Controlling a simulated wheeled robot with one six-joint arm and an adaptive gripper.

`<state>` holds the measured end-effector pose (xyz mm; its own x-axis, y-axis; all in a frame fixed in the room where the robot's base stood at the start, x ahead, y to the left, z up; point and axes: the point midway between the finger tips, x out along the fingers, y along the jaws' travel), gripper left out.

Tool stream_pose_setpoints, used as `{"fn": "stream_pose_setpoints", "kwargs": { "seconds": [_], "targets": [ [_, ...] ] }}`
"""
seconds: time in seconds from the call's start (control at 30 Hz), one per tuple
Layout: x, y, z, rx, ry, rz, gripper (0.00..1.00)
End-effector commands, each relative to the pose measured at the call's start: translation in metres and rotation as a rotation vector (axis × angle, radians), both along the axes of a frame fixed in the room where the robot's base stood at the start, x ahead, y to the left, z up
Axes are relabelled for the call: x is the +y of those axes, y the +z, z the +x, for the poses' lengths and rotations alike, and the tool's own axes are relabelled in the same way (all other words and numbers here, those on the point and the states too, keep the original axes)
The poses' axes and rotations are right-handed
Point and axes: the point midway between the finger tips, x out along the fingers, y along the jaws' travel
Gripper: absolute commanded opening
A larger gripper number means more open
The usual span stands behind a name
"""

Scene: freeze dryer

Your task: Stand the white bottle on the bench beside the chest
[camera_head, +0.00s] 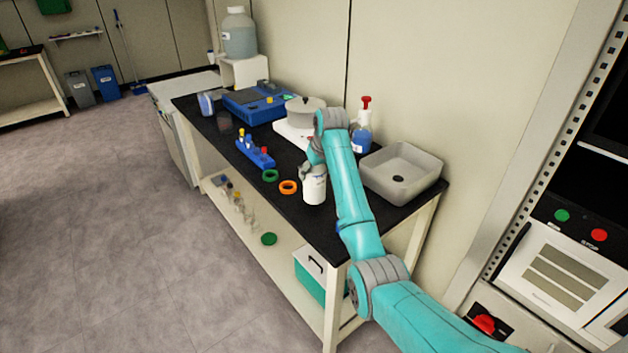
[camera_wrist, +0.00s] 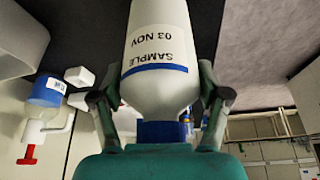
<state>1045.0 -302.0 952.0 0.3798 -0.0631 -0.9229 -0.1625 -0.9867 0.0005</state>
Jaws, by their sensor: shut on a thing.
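The white bottle (camera_head: 314,190) is at the front edge of the black bench (camera_head: 345,238). My gripper (camera_head: 311,170) is shut on it from above. In the wrist view the bottle (camera_wrist: 158,35) appears upside down, with a "SAMPLE 03 NOV" label and a blue band and collar. A finger lies on each side of it. I cannot tell whether its base touches the bench. A pale, low chest-like cabinet (camera_head: 176,125) stands at the bench's far left end. A teal box with a pale lid (camera_head: 309,275) sits on the lower shelf.
Orange (camera_head: 288,187) and green (camera_head: 270,176) rings and a blue tube rack (camera_head: 255,153) lie left of the bottle.

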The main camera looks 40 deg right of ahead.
Motion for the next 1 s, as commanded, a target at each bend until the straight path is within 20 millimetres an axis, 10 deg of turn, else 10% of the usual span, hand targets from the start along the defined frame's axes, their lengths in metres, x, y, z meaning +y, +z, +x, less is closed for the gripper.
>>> {"fn": "stream_pose_setpoints", "kwargs": {
  "seconds": [0.6, 0.63, 0.7, 1.0],
  "targets": [
    [0.0, -0.039, 0.0, 0.0, 0.0, 0.0, 0.17],
    [0.0, -0.04, -0.001, 0.002, 0.0, 0.0, 0.78],
    [0.0, -0.04, -0.001, 0.002, 0.0, 0.0, 0.95],
    [0.0, -0.04, 0.0, 0.002, 0.0, 0.0, 1.0]
  ]
}}
